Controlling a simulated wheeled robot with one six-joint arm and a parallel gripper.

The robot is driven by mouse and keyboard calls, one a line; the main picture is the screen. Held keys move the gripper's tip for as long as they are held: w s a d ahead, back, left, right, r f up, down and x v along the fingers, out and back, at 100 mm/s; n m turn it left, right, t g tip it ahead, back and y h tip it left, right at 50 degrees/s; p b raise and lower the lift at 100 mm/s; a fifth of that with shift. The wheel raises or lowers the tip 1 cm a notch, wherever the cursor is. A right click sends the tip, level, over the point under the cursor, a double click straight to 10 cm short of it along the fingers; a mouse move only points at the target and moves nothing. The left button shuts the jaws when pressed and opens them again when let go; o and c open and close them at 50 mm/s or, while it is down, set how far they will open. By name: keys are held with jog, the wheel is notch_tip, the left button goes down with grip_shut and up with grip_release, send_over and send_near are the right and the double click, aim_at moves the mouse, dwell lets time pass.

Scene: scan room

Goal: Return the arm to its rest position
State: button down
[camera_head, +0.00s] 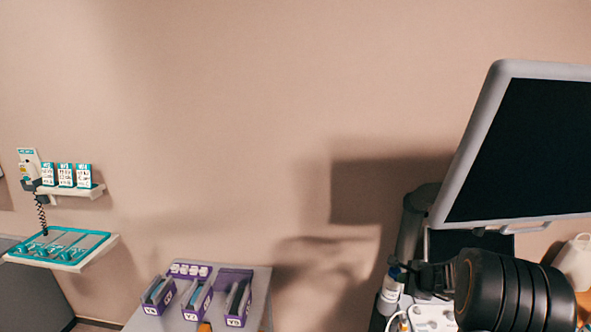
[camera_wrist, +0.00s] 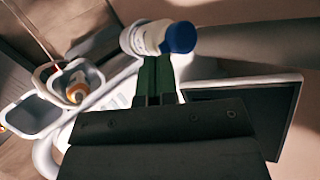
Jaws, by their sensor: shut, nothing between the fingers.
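My gripper (camera_wrist: 155,65) shows in the wrist view with its two dark green fingers together and nothing between them. A white bottle with a blue cap (camera_wrist: 148,38) lies across the picture just beyond the fingertips; whether they touch it I cannot tell. In the head view my dark arm reaches in at the lower right, with my gripper (camera_head: 408,270) pointing left beside a white bottle (camera_head: 390,288). The fingertips are hard to make out there.
A large monitor (camera_head: 530,150) stands above my arm. A white jug (camera_head: 574,262) is at the far right. Purple bins (camera_head: 198,296) stand on a grey table at lower centre. A teal tray (camera_head: 60,246) is on a left wall shelf. Grey cups (camera_wrist: 85,75) show in the wrist view.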

jog(key=s+a+r+n+g+y, duration=0.1)
jog(key=s+a+r+n, duration=0.4)
jog(key=a+r+n, duration=0.45)
jog(key=s+a+r+n+g+h, duration=0.1)
jog(key=s+a+n, duration=0.3)
jog(key=s, duration=0.6)
jog(key=s+a+r+n+g+h, duration=0.1)
jog(key=s+a+r+n+h, duration=0.1)
jog(key=s+a+n, duration=0.3)
jog(key=shift+s+r+n+g, duration=0.4)
jog(key=shift+s+n, duration=1.05)
jog(key=shift+s, duration=1)
jog(key=shift+a, duration=0.1)
